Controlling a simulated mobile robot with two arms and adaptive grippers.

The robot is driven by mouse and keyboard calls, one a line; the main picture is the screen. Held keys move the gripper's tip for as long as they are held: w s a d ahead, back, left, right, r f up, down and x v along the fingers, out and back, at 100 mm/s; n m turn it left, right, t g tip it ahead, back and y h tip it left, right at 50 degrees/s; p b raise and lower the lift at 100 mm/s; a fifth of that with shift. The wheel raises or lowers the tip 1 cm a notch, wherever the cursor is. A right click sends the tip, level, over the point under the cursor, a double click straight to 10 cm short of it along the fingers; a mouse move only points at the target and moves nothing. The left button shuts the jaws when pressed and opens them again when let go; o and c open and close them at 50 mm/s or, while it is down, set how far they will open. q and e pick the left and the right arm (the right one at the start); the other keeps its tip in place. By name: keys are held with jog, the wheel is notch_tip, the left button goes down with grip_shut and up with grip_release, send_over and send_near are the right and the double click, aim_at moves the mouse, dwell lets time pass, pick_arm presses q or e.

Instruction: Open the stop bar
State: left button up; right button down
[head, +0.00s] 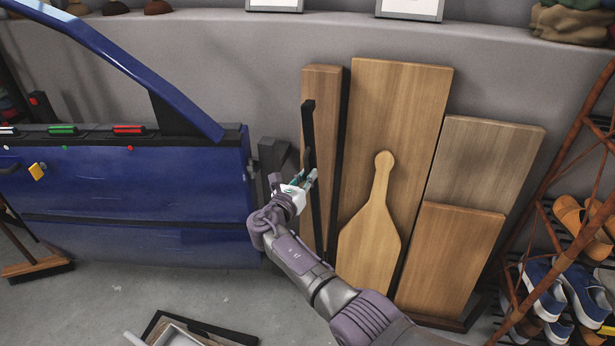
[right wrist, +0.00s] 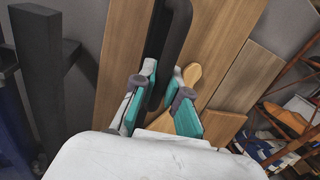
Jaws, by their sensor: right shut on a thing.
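The stop bar, a long black bar (head: 309,130), stands nearly upright in front of the leaning wooden boards, to the right of the blue car door (head: 125,185). My right gripper (head: 306,180) reaches it from below and is shut on it at about mid-length. In the right wrist view, the black bar (right wrist: 176,45) runs between the teal fingers of my right gripper (right wrist: 165,92). The white gripper body hides the bar's lower part there. My left gripper is not in view.
A dark grey post with a bracket (head: 271,160) stands between the door and the bar. Wooden boards (head: 402,100) and a paddle-shaped board (head: 370,235) lean on the wall behind. A rusty shoe rack (head: 548,225) stands at the right. A tray (head: 235,335) lies on the floor.

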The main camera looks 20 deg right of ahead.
jog(key=c, duration=1.2)
grip_release()
jog(key=shift+s, duration=0.1)
jog(key=v, duration=0.7)
jog(key=shift+a, duration=0.15)
